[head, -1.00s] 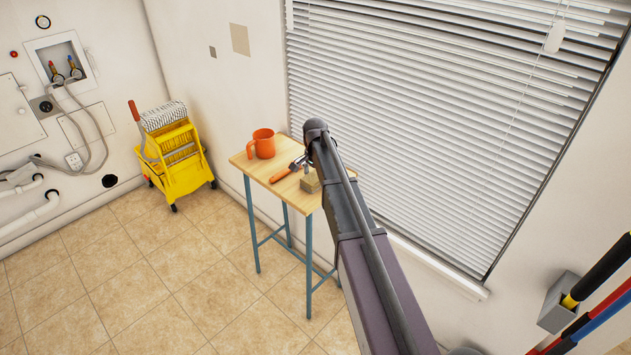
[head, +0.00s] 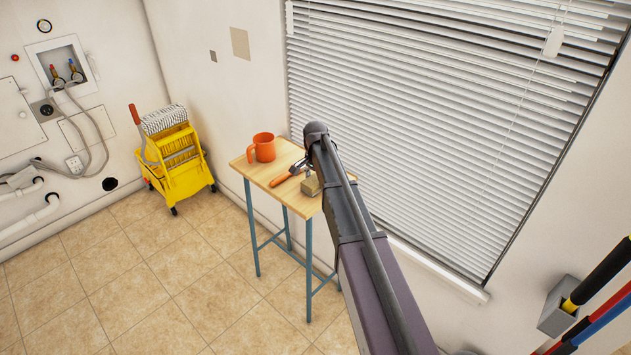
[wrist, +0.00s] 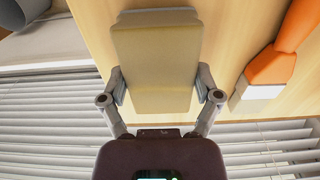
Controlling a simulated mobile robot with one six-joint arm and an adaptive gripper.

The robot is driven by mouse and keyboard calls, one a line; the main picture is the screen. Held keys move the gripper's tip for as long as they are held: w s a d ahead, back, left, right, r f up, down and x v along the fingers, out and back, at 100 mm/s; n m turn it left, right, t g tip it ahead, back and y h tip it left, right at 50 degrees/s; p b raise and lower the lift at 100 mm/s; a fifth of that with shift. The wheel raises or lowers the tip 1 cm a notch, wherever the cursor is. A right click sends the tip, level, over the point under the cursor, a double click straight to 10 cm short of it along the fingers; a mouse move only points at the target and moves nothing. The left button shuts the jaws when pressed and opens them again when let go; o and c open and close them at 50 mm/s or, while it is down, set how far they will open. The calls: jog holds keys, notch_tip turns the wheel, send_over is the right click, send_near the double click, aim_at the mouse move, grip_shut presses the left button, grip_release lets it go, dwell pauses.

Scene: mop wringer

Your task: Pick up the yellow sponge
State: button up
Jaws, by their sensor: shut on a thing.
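The yellow sponge (wrist: 155,62) is a pale yellow block in the middle of the wrist view. The fingers of my gripper (wrist: 160,92) press on its left and right sides. In the head view the sponge (head: 311,186) is at the right part of the small wooden table, just below my gripper (head: 308,172). The arm hides part of the gripper and the table there. I cannot tell whether the sponge still touches the tabletop.
The wooden table (head: 250,170) has blue legs. An orange mug (head: 262,147) stands on it, and an orange-handled tool (head: 281,179) lies beside the sponge. A yellow mop bucket (head: 184,178) stands on the floor at left. Window blinds (head: 430,110) are close behind the arm.

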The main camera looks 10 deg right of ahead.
aim_at(315, 179)
jog(key=shift+r+p, duration=1.55)
jog(key=shift+r, duration=0.15)
jog(key=s+d+r+p, duration=0.1)
jog(key=s+d, duration=0.9)
jog(key=s, duration=0.2)
jog(key=shift+d+r, duration=0.15)
jog(key=shift+d, duration=0.15)
jog(key=o, duration=0.3)
jog(key=c, duration=0.7)
jog(key=shift+o, duration=0.2)
notch_tip(315, 179, up, 5)
jog(key=p, duration=0.5)
jog(key=shift+r, duration=0.1)
jog(key=shift+s, duration=0.1)
